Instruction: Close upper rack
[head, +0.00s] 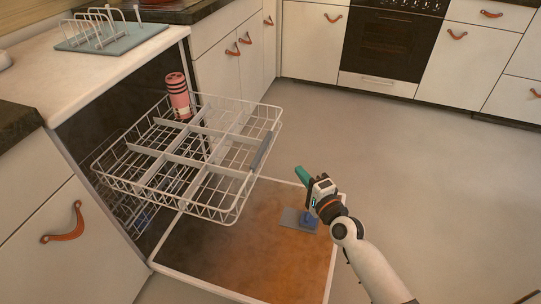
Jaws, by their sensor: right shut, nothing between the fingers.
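The upper rack (205,176) is a white wire basket, pulled well out of the dishwasher (85,130) under the counter. It has a grey handle strip (263,152) on its front edge. A pink cup with dark bands (178,96) stands upright at the rack's back. My right gripper (301,174), with teal fingertips, is shut and empty, to the right of the rack's front and apart from it in the picture. My left gripper does not show.
The dishwasher door (240,255) lies open below the rack, with a grey and blue item (297,219) on it. A dish drainer (110,35) stands on the counter. White cabinets and an oven (390,45) line the back. The floor at right is clear.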

